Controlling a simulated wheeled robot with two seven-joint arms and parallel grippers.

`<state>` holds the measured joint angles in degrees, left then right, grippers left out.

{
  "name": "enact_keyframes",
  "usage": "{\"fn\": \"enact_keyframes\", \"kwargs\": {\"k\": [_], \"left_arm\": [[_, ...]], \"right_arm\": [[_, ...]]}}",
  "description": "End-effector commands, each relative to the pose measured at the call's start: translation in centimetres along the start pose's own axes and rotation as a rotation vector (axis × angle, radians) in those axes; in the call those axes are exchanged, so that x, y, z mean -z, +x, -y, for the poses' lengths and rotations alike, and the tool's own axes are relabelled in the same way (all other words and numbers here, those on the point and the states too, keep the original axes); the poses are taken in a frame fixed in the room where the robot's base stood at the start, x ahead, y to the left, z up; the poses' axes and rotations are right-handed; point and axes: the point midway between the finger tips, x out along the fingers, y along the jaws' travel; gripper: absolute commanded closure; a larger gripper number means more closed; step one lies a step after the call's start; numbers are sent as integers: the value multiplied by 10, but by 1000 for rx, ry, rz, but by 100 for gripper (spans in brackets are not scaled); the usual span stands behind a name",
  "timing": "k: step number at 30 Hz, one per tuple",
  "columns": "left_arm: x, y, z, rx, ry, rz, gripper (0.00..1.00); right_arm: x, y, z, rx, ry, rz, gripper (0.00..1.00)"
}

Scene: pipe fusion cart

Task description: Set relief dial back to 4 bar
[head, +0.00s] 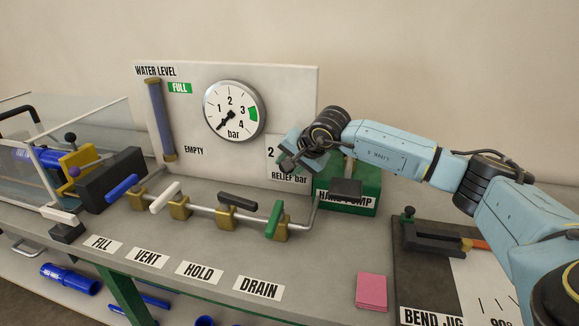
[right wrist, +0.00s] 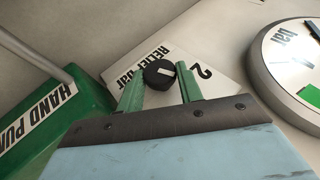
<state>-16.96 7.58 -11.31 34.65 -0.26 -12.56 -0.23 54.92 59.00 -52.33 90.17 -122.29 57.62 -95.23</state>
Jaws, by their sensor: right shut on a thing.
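The relief dial is a small black knob (right wrist: 157,74) with a white mark, on a white plate (head: 289,178) labelled "RELIEF bar" at the panel's lower right. In the right wrist view the mark points roughly toward the printed 2 (right wrist: 203,72); the plate's other figures are hidden. My right gripper (head: 291,163) is at the plate and covers the dial in the head view. Its green fingers (right wrist: 162,88) sit on either side of the knob, shut on it. My left gripper is not in view.
The round pressure gauge (head: 234,110) has its needle at the low end. A green hand pump (head: 349,198) stands close below my right arm. A valve row (head: 226,213) runs along the bench front. A pink pad (head: 371,291) and a bend jig (head: 436,240) lie right.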

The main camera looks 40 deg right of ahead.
Motion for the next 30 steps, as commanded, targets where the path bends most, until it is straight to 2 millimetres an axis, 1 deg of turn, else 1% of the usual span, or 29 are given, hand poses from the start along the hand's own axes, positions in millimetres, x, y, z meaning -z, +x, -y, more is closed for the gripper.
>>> {"fn": "enact_keyframes", "kwargs": {"k": [6,7,11,19,23,26,30], "left_arm": [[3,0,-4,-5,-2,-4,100],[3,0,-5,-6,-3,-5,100],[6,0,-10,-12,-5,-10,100],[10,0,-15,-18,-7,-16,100],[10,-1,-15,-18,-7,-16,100],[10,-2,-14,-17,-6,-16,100],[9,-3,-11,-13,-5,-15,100]], "right_arm": [[1,-1,0,0,1,-2,87],[1,-1,0,0,1,-2,61],[1,-1,0,0,1,-2,44],[0,0,0,-1,0,-1,43],[1,-8,0,-1,-1,-1,43],[1,-23,0,0,-2,-2,43],[2,-54,0,0,-3,-4,43]]}}
